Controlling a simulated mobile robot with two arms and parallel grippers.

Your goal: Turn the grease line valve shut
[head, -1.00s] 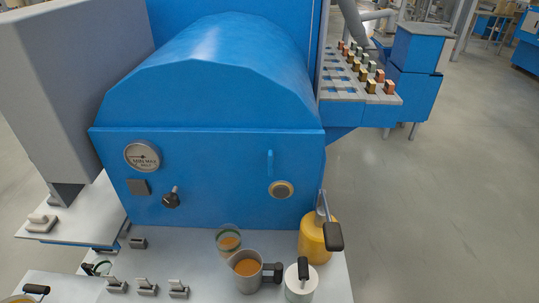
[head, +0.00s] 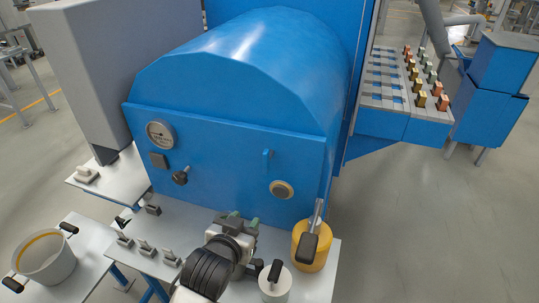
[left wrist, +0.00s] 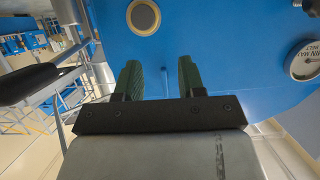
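The blue machine front (head: 225,165) carries a black lever knob (head: 180,177), a small upright blue handle (head: 267,161) and a round port (head: 282,190). No label shows which is the grease line valve. My left gripper (head: 243,219) is open and empty, below the blue handle in the head view. In the left wrist view its green fingers (left wrist: 161,78) stand apart before the blue front, with the thin blue handle (left wrist: 164,84) seen between them. The round port (left wrist: 143,17) is above them in that picture. My right gripper is out of view.
A yellow canister (head: 308,252) with a black-gripped lever and a white lidded pot (head: 275,287) stand close right of my left gripper. Small clamps (head: 146,247) line the bench's left. A gauge (head: 161,134) is above the knob. A pan (head: 44,257) stands far left.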

